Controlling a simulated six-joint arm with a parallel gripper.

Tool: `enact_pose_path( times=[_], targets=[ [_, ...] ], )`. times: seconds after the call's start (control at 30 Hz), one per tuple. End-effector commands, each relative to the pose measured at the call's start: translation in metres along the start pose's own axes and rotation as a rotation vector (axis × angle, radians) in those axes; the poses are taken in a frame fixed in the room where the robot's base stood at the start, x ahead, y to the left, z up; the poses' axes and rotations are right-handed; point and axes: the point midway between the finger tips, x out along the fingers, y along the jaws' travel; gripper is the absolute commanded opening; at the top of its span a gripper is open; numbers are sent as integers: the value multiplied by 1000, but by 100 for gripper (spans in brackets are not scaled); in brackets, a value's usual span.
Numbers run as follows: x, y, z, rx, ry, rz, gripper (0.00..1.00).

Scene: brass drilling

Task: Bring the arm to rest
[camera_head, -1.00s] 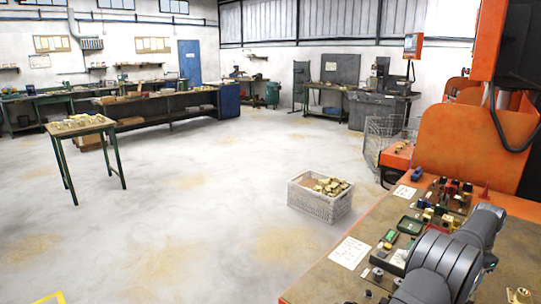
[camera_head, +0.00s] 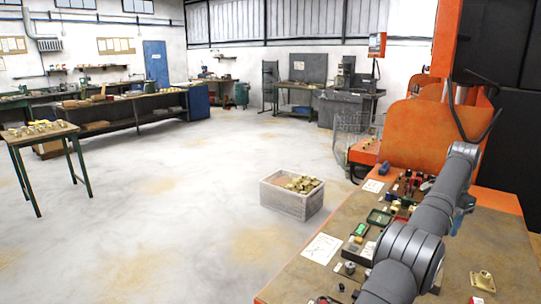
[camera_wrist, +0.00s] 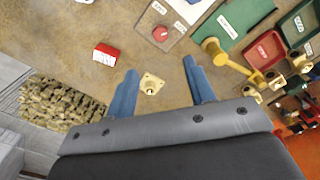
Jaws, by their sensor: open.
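My gripper (camera_wrist: 160,66) is open in the wrist view, its two blue fingers apart with nothing held between them. A brass flanged piece (camera_wrist: 151,84) lies on the brown bench top (camera_wrist: 130,25) beyond and below the gap between the fingers. A brass piece also shows on the bench in the head view (camera_head: 483,279). My grey arm rises over the bench at the right of the head view. The gripper cannot be clearly made out there.
An orange machine (camera_head: 420,140) stands behind. A white crate of brass parts (camera_head: 292,193) is on the floor, which is largely open to the left.

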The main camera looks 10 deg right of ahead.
Motion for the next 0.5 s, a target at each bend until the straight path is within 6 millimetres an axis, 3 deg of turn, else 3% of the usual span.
enact_pose_path(
  times=[0.3, 0.5],
  targets=[
    [-20, 0, 1, 0, 1, 0, 49],
    [-5, 0, 0, 0, -1, 1, 49]
  ],
)
